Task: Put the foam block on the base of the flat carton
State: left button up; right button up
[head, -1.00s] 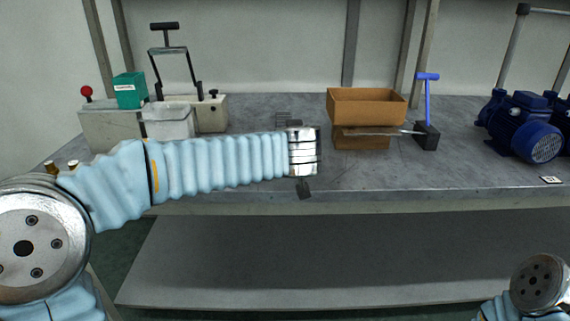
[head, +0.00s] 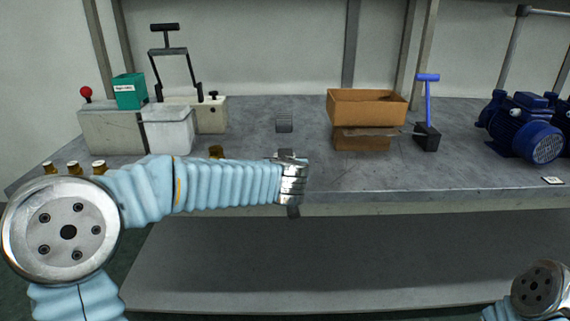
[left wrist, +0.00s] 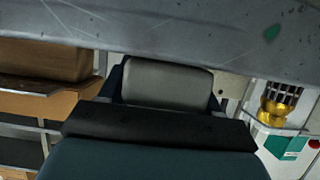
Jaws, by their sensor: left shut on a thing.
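My left gripper (left wrist: 167,105) is shut on a grey block, which I take as the foam block (left wrist: 167,80), seen between its fingers in the left wrist view. In the head view my left gripper (head: 291,208) hangs at the table's front edge, and the block cannot be made out clearly there. The brown cardboard carton (head: 362,143) stands on the table to the right of the gripper, apart from it. An open-topped brown box part (head: 366,109) sits above its lower part. Brown cardboard (left wrist: 50,75) also shows at left in the wrist view. My right gripper is out of view.
A blue T-handled tool (head: 428,110) stands right of the carton, with blue pumps (head: 525,125) farther right. A white bin (head: 168,133), a teal box (head: 130,92) and a hand press (head: 172,60) stand left.

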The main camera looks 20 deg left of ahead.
pick_arm(q)
jog(key=o, duration=1)
jog(key=shift+f, duration=0.15)
